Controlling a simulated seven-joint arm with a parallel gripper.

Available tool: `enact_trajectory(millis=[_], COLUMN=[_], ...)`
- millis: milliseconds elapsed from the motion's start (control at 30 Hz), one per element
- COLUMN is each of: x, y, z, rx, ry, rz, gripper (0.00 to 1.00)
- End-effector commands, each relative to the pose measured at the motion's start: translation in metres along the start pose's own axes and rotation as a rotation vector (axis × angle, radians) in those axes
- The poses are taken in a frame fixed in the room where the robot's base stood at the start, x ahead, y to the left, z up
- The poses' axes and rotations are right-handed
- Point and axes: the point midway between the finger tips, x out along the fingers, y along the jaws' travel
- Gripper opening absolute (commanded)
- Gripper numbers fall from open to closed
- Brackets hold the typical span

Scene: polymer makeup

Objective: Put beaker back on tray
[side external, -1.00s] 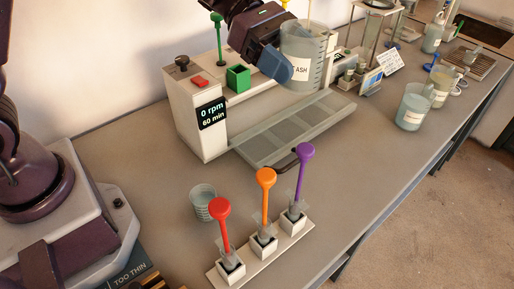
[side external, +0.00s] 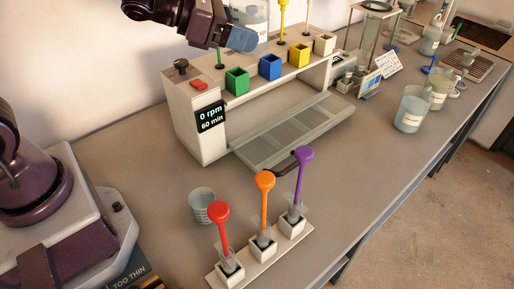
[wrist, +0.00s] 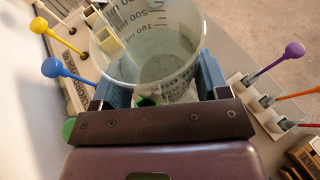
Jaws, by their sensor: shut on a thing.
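My gripper (side external: 242,38), with blue fingers, is shut on a large clear beaker (side external: 256,20) marked with a label. In the side view the beaker is held high, behind or above the top of the white machine, and its upper part is cut off by the frame edge. In the wrist view the gripper (wrist: 163,85) has a finger on each side of the beaker (wrist: 150,45), whose millilitre marks show. The grey slatted tray (side external: 322,115) sits empty at the front of the machine, with a dark handle.
The white machine (side external: 203,140) carries green, blue, yellow and white cups and reads 0 rpm, 60 min. A rack (side external: 262,252) with red, orange and purple stirrers and a small cup (side external: 201,205) stand in front. Beakers (side external: 411,110) stand at right.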

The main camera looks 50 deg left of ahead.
Motion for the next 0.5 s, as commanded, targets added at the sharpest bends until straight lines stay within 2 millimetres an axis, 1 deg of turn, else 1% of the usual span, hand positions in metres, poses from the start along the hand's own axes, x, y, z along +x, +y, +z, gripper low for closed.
enact_trajectory(millis=[167, 267, 400, 500], x=[0.013, 0.020, 0.023, 0.019], y=[-0.033, -0.059, -0.099, -0.120], z=[-0.009, -0.019, -0.043, -0.061], rx=[0.093, 0.172, 0.320, 0.431], ry=[0.001, -0.001, -0.004, -0.009], rz=[-0.234, -0.434, -0.799, -1.064], gripper=[0.38, 0.38, 0.38, 0.38])
